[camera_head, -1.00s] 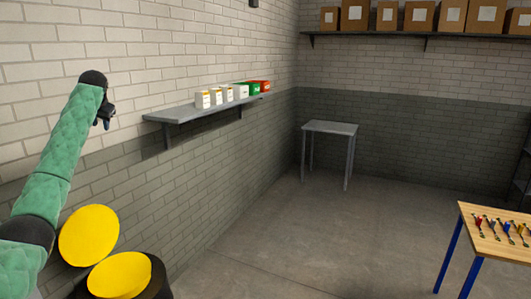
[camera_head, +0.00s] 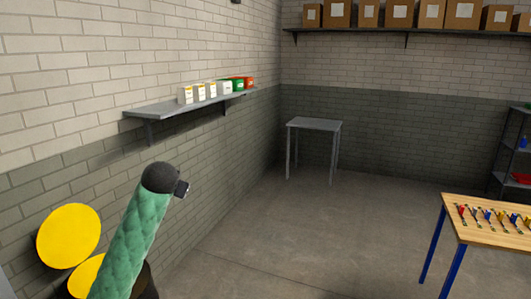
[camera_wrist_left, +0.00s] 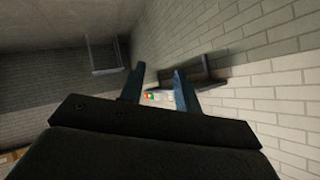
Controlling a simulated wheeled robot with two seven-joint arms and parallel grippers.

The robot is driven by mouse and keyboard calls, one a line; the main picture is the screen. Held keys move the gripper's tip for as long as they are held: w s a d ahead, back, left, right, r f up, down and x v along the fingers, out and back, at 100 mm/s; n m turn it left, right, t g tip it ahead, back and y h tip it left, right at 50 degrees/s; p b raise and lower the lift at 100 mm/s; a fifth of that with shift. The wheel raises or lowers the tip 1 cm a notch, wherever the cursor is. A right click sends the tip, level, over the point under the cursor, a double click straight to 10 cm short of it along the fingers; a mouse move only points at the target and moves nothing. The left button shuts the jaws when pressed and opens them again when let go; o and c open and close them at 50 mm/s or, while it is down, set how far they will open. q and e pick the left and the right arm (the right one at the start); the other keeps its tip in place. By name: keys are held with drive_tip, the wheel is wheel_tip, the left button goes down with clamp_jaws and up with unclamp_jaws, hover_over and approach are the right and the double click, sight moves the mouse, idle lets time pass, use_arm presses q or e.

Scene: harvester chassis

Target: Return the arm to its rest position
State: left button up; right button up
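My left arm comes up from the bottom left of the head view in a green padded sleeve, with a black wrist. My left gripper (camera_head: 182,188) is small and dark at its end, in free space below the wall shelf. In the left wrist view, the two fingers of the left gripper (camera_wrist_left: 159,80) stand apart with nothing held between them. The small boxes (camera_wrist_left: 157,96) that show in the gap are far off on the shelf. My right gripper is in neither view.
A grey wall shelf (camera_head: 150,111) holds several small boxes (camera_head: 213,89). Two yellow round faces (camera_head: 68,236) lie near my left arm; I cannot tell what they belong to. A grey table (camera_head: 314,123) and a wooden table with tools (camera_head: 480,235) stand apart. The middle floor is clear.

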use_arm(q)
drive_tip(key=s+d+f+g+h+b, duration=0.15)
drive_tip(key=s+d+f, duration=0.35)
drive_tip(key=s+f, duration=0.65)
drive_tip(key=s+d+f+g+h+b, duration=0.15)
drive_tip(key=s+d+f, duration=0.35)
drive_tip(key=s+f, duration=0.65)
drive_tip(key=s+d+f+g+b, duration=0.1)
drive_tip(key=s+d+f+g, duration=0.1)
drive_tip(key=s+f, duration=1.1)
drive_tip(key=s+d+f+g+h+b, duration=0.1)
drive_tip(key=s+d+f+g, duration=0.1)
drive_tip(key=s+f, duration=1)
drive_tip(key=s+g, duration=0.1)
drive_tip(key=s, duration=0.5)
drive_tip(key=shift+s+d+f+n+g+b, duration=0.15)
drive_tip(key=shift+d+f+n+g+b, duration=0.05)
drive_tip(key=shift+f+n+g+b, duration=0.2)
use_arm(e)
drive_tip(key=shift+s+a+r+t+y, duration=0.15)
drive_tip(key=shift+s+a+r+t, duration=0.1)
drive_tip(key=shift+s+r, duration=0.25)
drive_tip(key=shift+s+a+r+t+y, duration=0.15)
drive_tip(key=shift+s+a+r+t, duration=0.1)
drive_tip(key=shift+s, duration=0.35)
